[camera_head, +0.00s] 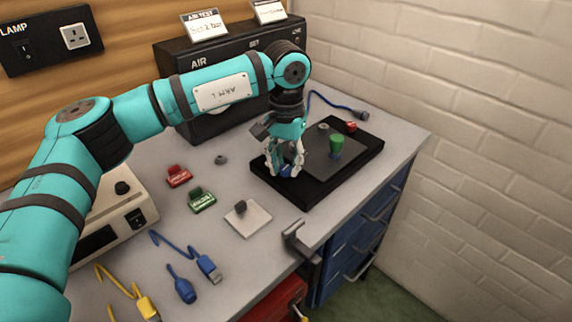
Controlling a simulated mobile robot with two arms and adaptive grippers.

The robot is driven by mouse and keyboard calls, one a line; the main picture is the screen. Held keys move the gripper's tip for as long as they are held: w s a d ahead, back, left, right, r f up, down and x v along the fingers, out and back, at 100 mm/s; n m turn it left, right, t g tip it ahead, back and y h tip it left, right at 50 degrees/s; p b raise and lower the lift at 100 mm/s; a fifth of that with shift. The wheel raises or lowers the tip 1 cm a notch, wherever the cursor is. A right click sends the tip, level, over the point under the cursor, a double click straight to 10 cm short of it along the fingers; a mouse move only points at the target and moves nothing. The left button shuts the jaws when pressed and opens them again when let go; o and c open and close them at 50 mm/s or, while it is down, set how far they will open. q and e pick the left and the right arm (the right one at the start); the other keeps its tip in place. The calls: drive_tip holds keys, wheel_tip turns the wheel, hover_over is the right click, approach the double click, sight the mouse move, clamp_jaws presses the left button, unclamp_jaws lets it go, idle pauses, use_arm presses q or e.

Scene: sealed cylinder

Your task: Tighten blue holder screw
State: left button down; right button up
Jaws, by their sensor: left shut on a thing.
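My left gripper (286,165) comes down over the left part of a black base plate (328,185) and is shut on a small blue holder screw (286,171). The fingers hide most of the blue screw; only a bit of blue shows between and below them. A green cylinder (336,146) stands upright on the dark plate to the right. A small red part (351,126) and a grey knob (323,128) sit toward the plate's back. My right gripper is not in view.
A red block (178,176), a green block (202,200) and a white pad with a dark knob (247,218) lie left of the plate. The AIR unit (185,62) stands behind. A grey clamp (300,241) sits at the table edge.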

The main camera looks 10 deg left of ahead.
sight(286, 167)
use_arm(q)
drive_tip(key=shift+w+r+m, duration=0.15)
drive_tip(key=shift+r+m, duration=0.2)
drive_tip(key=shift+m, duration=0.75)
drive_tip(key=c, duration=1.2)
unclamp_jaws()
drive_tip(key=shift+o, duration=0.7)
drive_tip(key=shift+f, duration=0.15)
wheel_tip(286, 167, up, 12)
